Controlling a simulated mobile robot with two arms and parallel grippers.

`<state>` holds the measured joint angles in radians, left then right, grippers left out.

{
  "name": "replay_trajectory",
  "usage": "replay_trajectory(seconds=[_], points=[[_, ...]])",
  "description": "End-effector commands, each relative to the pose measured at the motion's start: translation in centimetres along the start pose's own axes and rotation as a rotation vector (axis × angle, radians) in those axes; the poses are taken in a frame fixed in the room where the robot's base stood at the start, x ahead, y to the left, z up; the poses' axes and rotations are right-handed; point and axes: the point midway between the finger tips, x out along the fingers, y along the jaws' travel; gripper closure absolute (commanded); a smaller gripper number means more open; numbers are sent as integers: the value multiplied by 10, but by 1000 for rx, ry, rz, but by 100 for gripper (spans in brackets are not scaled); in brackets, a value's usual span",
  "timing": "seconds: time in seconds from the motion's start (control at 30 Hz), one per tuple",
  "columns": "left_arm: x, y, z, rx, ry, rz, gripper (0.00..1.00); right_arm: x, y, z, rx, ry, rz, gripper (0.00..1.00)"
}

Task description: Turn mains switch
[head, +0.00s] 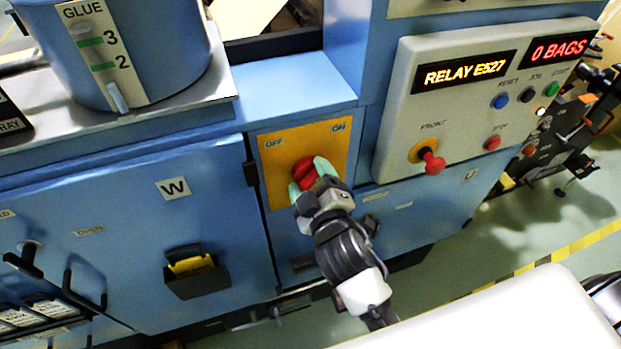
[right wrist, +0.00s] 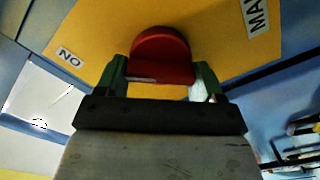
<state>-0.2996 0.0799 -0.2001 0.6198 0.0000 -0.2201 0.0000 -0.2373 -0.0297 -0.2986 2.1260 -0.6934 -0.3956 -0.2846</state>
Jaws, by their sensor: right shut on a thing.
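The mains switch is a red knob (head: 304,170) on a yellow plate (head: 277,150) with an OFF label on its left and an ON label on its right. My right gripper (head: 314,174) comes from below, its green fingertips on either side of the knob. In the right wrist view the red knob (right wrist: 161,55) sits between the two fingers of my right gripper (right wrist: 160,80), which is shut on it. The gripper hides part of the knob, so its exact pointing is hard to tell. My left gripper is not in view.
A glue pot (head: 150,50) stands at the upper left. A black holder (head: 195,278) sticks out from the blue cabinet door.

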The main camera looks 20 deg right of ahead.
Motion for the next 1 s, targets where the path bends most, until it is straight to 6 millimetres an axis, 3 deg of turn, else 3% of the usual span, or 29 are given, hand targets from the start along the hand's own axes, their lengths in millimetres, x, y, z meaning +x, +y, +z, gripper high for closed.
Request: replay_trajectory(seconds=[0.7, 0.73, 0.87, 1.0], points=[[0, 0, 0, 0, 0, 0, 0, 0, 0, 1, 73, -2, -2, 55], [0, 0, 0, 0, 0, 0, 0, 0, 0, 1, 73, -2, -2, 27], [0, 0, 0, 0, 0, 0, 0, 0, 0, 1, 71, -2, -2, 7], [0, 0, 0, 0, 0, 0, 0, 0, 0, 0, 70, -1, -1, 6]])
